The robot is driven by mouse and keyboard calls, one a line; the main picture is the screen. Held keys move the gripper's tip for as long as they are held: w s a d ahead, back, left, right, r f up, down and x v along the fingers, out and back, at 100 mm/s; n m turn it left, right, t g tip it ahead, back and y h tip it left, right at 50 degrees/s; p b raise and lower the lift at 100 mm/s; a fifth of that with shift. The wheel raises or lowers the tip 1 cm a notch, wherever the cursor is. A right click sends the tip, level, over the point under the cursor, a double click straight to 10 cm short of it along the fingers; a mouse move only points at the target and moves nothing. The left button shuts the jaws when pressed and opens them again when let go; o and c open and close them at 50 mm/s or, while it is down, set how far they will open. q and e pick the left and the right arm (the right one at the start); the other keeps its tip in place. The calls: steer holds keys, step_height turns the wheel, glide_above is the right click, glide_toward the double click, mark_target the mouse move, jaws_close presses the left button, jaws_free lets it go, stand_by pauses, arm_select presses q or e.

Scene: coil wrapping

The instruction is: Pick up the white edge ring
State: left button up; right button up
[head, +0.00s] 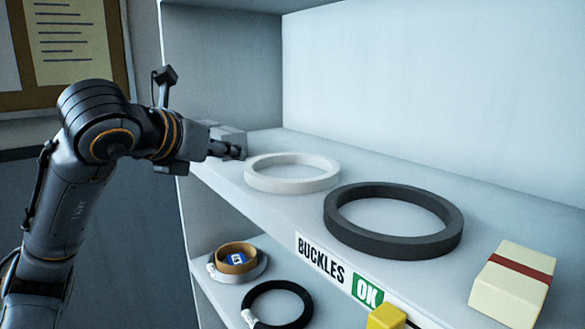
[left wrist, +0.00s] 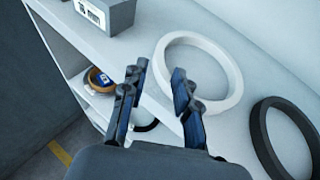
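The white edge ring (head: 292,185) lies flat on the upper shelf, left of a dark grey ring (head: 393,247). It also shows in the left wrist view (left wrist: 232,72), with its near left rim close to my fingers. My left gripper (head: 236,151) is just left of the white ring at the shelf's left end. In the left wrist view my left gripper (left wrist: 159,73) has its two fingers spread apart with nothing held between them. The right finger overlaps the ring's left side in the picture; I cannot tell whether it touches. My right gripper is not in view.
A grey box (left wrist: 112,14) stands near the white ring. A cream box with a red band (head: 513,282) is at the right of the shelf. A lower shelf holds a brown roll (head: 236,257) and a black coil (head: 277,305). A yellow object (head: 386,317) shows at the bottom edge.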

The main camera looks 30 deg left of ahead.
mark_target(254, 162)
arm_select(q)
steer(key=x, duration=0.3)
steer(key=shift+w+f, duration=0.15)
steer(key=x, duration=0.1)
steer(key=p+x, duration=0.1)
steer(key=x, duration=0.1)
steer(key=shift+d+f, duration=0.1)
steer(key=shift+d, duration=0.15)
steer(key=p+x, duration=0.1)
steer(key=x, duration=0.2)
steer(key=shift+f, duration=0.15)
steer(key=shift+w+f, duration=0.1)
steer(key=shift+w, duration=0.05)
steer(key=shift+d, duration=0.1)
steer(key=shift+c, duration=0.2)
steer(key=shift+s, duration=0.2)
jaws_close()
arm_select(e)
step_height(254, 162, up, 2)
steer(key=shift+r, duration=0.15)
